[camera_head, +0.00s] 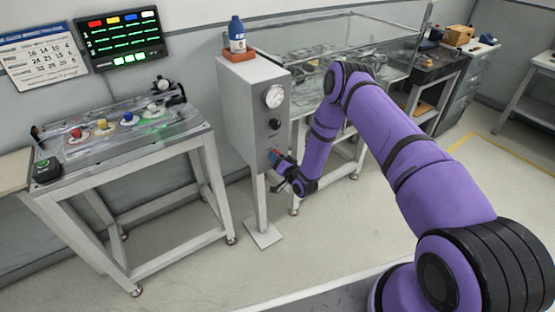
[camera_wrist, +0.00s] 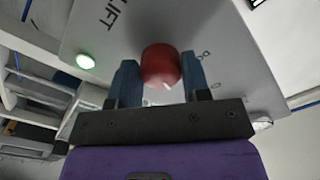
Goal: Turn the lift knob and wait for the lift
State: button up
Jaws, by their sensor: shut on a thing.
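The lift knob (camera_wrist: 161,66) is red with a white mark. It sits on a grey panel face (camera_wrist: 225,45) that carries the word LIFT and smaller lettering partly hidden by a finger. In the wrist view my gripper (camera_wrist: 158,78) has its two blue fingers on either side of the knob, shut on it. In the head view my gripper (camera_head: 277,160) is at the lower front of a grey post-mounted box (camera_head: 240,110). The knob itself is largely hidden there. A green lamp (camera_wrist: 85,61) glows on the panel in the wrist view.
A gauge (camera_head: 274,96) and a black knob (camera_head: 275,124) are on the box. A blue bottle (camera_head: 237,38) stands on top. A bench with coloured knobs (camera_head: 120,122) is at the left, below a lit display (camera_head: 122,38). A glass-walled table (camera_head: 325,55) stands behind. Floor is clear in front.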

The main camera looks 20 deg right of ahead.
jog(key=n, duration=1)
jog(key=shift+d+f, duration=0.1)
jog(key=shift+d, duration=0.05)
dwell(0.5)
jog(key=o, duration=0.9)
jog(key=v, duration=1)
jog(key=shift+s+d, duration=0.15)
jog(key=shift+s, duration=0.25)
